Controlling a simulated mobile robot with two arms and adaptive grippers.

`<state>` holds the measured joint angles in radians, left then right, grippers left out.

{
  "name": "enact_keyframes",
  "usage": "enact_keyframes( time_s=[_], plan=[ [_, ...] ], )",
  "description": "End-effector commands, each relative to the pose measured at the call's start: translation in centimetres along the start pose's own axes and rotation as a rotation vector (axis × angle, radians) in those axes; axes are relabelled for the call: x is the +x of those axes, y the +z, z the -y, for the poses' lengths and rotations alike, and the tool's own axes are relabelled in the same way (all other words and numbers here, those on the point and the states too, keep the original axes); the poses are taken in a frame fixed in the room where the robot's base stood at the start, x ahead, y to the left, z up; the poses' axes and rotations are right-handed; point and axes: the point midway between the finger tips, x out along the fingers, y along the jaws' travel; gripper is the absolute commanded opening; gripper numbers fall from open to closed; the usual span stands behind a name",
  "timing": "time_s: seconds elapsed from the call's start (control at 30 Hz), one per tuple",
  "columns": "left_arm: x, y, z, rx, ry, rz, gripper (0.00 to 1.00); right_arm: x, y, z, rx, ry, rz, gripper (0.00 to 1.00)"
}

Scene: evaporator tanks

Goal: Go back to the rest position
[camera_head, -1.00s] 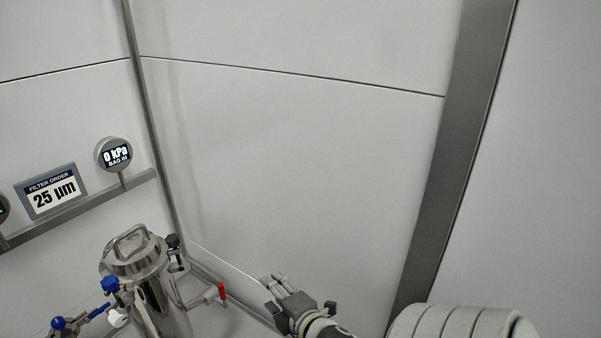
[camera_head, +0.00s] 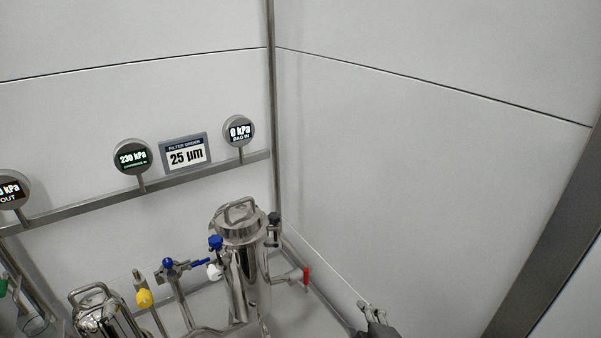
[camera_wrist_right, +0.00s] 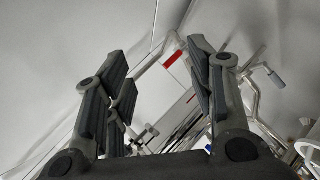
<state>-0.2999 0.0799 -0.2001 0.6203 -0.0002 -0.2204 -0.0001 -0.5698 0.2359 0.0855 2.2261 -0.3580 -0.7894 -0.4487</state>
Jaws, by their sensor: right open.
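My right gripper (camera_head: 374,312) shows at the bottom of the head view, right of the steel filter housing and in front of the right wall panel. In the right wrist view its fingers (camera_wrist_right: 160,80) stand wide apart with nothing between them. Behind them are blurred pipes and a red-handled part (camera_wrist_right: 174,58). My left gripper is in neither view.
A steel filter housing (camera_head: 245,275) with a blue knob (camera_head: 215,242) and a red handle (camera_head: 306,276) stands in the corner. A second steel housing (camera_head: 105,318) is at lower left. Gauges (camera_head: 132,157) and a 25 µm sign (camera_head: 186,152) sit on a wall rail. The right wall (camera_head: 420,180) is bare.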

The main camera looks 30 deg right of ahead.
Motion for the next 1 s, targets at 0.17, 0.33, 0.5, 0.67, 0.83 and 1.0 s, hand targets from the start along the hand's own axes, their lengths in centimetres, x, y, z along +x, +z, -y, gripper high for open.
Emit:
enact_keyframes(
  time_s=[0.17, 0.33, 0.5, 0.67, 0.83, 1.0],
  plan=[
    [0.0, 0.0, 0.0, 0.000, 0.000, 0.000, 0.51, 0.1, 0.1, 0.2, 0.001, -0.004, 0.001, 0.51],
    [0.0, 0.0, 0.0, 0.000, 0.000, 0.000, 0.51, 2.0, 1.4, 4.0, 0.032, -0.072, 0.021, 0.51],
    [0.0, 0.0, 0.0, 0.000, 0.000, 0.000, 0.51, 4.9, 4.0, 12.1, 0.107, -0.208, 0.066, 0.51],
    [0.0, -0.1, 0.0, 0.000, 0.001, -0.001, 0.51, 6.2, 6.8, 20.2, 0.185, -0.336, 0.120, 0.51],
    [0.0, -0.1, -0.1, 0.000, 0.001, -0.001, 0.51, 6.1, 9.9, 28.6, 0.268, -0.461, 0.191, 0.51],
    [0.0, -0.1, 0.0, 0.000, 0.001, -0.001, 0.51, 4.5, 13.2, 36.4, 0.349, -0.573, 0.277, 0.51]
  ],
)
